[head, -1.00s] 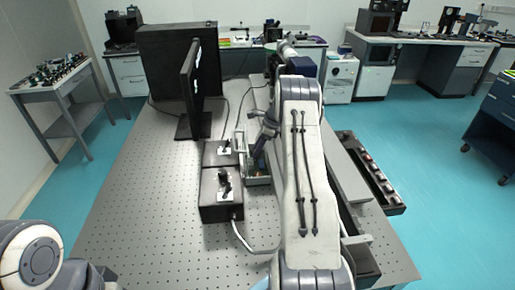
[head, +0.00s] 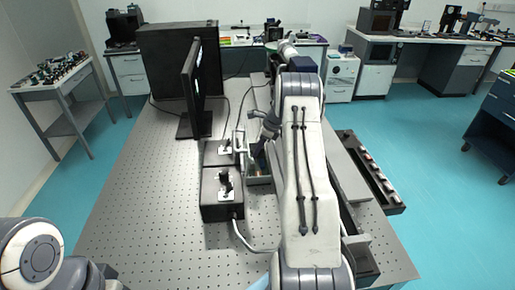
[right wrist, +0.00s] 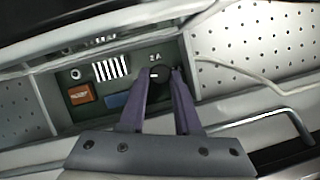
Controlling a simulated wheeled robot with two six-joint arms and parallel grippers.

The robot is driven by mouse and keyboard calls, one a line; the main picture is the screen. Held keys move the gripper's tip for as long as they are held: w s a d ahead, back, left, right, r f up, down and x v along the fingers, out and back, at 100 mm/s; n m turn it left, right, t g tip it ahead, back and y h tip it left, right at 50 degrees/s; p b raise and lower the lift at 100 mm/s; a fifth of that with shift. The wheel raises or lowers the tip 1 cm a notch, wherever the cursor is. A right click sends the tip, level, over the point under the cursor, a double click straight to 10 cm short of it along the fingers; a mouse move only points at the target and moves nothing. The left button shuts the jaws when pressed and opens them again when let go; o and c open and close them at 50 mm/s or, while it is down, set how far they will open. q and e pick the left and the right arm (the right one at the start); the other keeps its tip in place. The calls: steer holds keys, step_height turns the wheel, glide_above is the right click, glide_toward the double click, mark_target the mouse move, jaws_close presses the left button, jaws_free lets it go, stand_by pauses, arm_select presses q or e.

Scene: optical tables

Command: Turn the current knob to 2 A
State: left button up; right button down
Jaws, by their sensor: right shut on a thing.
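The black current knob (right wrist: 158,74) shows in the right wrist view on a grey-green panel (right wrist: 136,82), with a "2A" mark (right wrist: 155,57) just above it. A small light line shows on the knob's face; its exact pointing is hard to tell. My right gripper (right wrist: 160,76) has its two purple-grey fingers on either side of the knob and is shut on it. In the head view my right gripper (head: 260,150) reaches down at the small green-grey box (head: 258,179), and my arm hides part of it. My left gripper is not in view.
The panel also bears an orange switch (right wrist: 80,94), a blue piece (right wrist: 117,100) and a striped patch (right wrist: 112,68). Two black boxes (head: 221,207) with levers stand left of the green-grey box. A monitor (head: 190,90) stands behind. The table's left side (head: 140,190) is clear.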

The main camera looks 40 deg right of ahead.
steer(key=m+p, duration=0.1)
steer(key=m+h+p, duration=0.1)
steer(key=m+p, duration=0.1)
steer(key=m, duration=0.1)
steer(key=shift+s+a+r+t+h, duration=0.15)
steer(key=shift+a+r+t+h, duration=0.05)
steer(key=shift+r+t+h, duration=0.1)
steer(key=m+h+p, duration=0.1)
steer(key=m+p, duration=0.2)
steer(key=shift+a, duration=0.1)
steer(key=shift+f+m+h+p, duration=0.2)
steer(key=shift+m+h+p, duration=0.2)
steer(key=shift+m+p, duration=0.5)
steer(key=c, duration=0.9)
jaws_free()
steer(key=shift+a, duration=0.1)
steer(key=b+v, duration=0.1)
steer(key=v, duration=0.9)
steer(key=shift+s, duration=0.2)
